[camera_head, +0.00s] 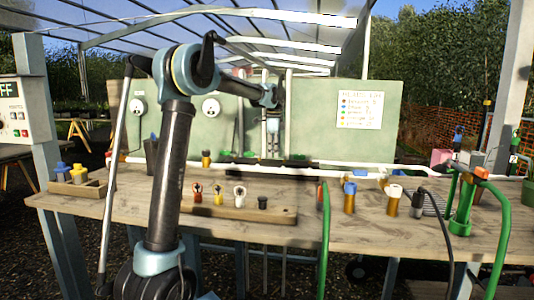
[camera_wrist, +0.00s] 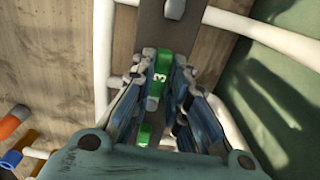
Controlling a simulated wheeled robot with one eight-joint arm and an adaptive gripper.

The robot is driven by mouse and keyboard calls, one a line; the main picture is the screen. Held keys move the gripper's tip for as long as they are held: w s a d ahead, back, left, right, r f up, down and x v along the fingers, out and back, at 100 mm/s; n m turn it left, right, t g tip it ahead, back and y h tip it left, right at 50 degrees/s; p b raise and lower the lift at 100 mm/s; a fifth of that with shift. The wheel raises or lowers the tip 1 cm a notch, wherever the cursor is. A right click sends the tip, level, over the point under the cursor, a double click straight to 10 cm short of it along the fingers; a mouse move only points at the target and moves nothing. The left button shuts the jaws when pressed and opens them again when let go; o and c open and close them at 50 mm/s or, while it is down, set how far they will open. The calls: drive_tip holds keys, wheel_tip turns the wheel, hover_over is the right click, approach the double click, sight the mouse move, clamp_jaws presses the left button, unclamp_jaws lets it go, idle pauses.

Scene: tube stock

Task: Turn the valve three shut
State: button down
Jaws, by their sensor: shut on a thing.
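The green valve handle marked 3 (camera_wrist: 156,90) lies between the two fingers of my gripper (camera_wrist: 160,72) in the wrist view. The fingers are shut on it from both sides. A second green piece (camera_wrist: 144,134) shows just below it, between the finger bases. In the head view my gripper (camera_head: 272,147) points down at the pipe line along the back of the bench. The handle in its grip cannot be made out there.
White pipe (camera_wrist: 104,50) runs beside the gripper, and a dark strip (camera_wrist: 187,38) lies beyond the fingertips. A wooden rack (camera_head: 275,214) with several small fittings lies on the bench. A green hose stand (camera_head: 465,200) is at right. A legend board (camera_head: 359,109) hangs behind.

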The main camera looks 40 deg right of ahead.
drive_tip(key=shift+w+r, duration=0.1)
drive_tip(key=shift+w, duration=0.25)
drive_tip(key=c, duration=1.6)
unclamp_jaws()
drive_tip(key=shift+w, duration=0.1)
drive_tip(key=shift+o, duration=0.2)
drive_tip(key=shift+s, duration=0.2)
drive_tip(key=shift+r, duration=0.25)
wheel_tip(320, 180, up, 11)
drive_tip(key=shift+r, duration=0.15)
